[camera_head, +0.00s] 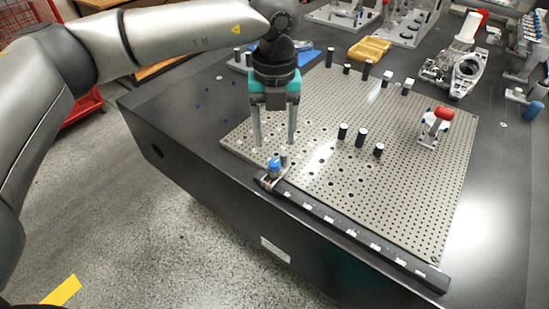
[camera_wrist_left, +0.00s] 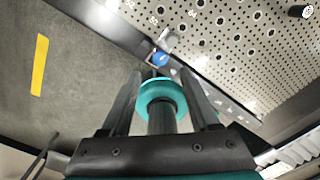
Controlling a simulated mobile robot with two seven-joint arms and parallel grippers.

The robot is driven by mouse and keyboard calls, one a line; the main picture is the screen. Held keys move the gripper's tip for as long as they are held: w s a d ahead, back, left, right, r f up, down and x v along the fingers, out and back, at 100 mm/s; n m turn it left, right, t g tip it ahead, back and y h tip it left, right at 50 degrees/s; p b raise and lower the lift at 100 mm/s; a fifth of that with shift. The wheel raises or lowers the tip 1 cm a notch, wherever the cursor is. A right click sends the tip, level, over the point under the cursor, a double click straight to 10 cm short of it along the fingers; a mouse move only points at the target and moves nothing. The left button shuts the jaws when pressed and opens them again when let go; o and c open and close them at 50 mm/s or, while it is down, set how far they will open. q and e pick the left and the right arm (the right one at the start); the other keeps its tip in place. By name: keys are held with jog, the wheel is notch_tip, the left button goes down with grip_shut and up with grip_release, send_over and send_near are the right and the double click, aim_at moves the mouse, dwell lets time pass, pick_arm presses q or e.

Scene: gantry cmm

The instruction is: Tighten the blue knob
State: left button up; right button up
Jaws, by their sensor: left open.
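The blue knob (camera_head: 274,164) sits on a small fixture at the left end of the black rail (camera_head: 352,232), at the front edge of the perforated plate. In the left wrist view the blue knob (camera_wrist_left: 159,59) shows just beyond the fingertips. My left gripper (camera_head: 274,143) points down with its two fingers apart and empty. In the head view its tips are a little above and behind the knob, apart from it. The same gripper (camera_wrist_left: 165,85) fills the lower middle of the wrist view. My right gripper is in neither view.
The perforated plate (camera_head: 400,190) carries several black posts (camera_head: 360,137) and a red-handled clamp (camera_head: 437,118). A yellow tray (camera_head: 369,49) and metal parts stand at the back. Open floor (camera_head: 200,230) lies in front of the dark table.

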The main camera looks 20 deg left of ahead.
aim_at(274, 162)
pick_arm(q)
notch_tip(274, 162, down, 5)
jog(key=shift+b, duration=0.75)
jog(key=shift+f, duration=0.75)
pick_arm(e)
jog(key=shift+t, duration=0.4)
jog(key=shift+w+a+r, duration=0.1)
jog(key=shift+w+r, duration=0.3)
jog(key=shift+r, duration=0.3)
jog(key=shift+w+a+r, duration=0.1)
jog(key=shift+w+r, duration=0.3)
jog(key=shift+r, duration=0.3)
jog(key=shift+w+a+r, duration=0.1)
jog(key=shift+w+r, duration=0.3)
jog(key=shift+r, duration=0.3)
pick_arm(q)
jog(key=shift+c, duration=0.4)
grip_shut()
